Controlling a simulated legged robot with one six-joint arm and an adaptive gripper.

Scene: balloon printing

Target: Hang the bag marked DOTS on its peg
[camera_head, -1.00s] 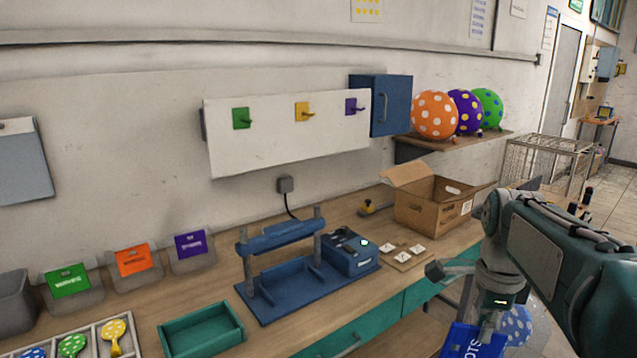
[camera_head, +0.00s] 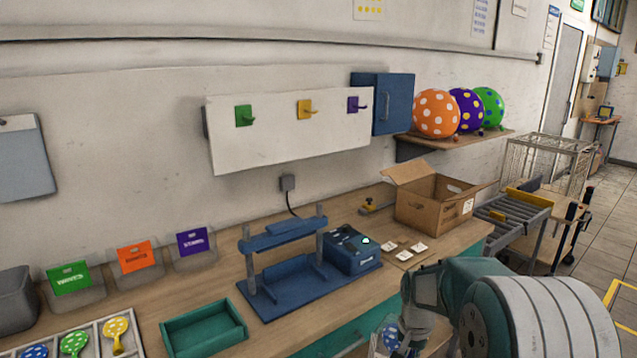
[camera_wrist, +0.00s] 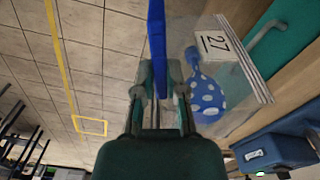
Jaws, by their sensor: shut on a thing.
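My gripper (camera_wrist: 160,85) is shut on the blue header card (camera_wrist: 157,35) of the bag, which shows edge-on in the wrist view. A clear bag part with a blue, white-dotted balloon (camera_wrist: 208,98) is beside the fingers. The dotted balloon also shows low in the head view (camera_head: 391,334), partly behind my arm. The DOTS lettering is not visible now. On the white wall board (camera_head: 285,150) are a green peg (camera_head: 244,116), a yellow peg (camera_head: 306,110) and a purple peg (camera_head: 355,105), all empty. I cannot tell which peg is for DOTS.
The bench holds a blue press (camera_head: 300,270), a green tray (camera_head: 204,326), an open carton (camera_head: 433,205) and bins with green (camera_head: 69,278), orange (camera_head: 134,256) and purple (camera_head: 193,241) cards. A blue cabinet (camera_head: 394,103) adjoins the board's right end. The air before the board is clear.

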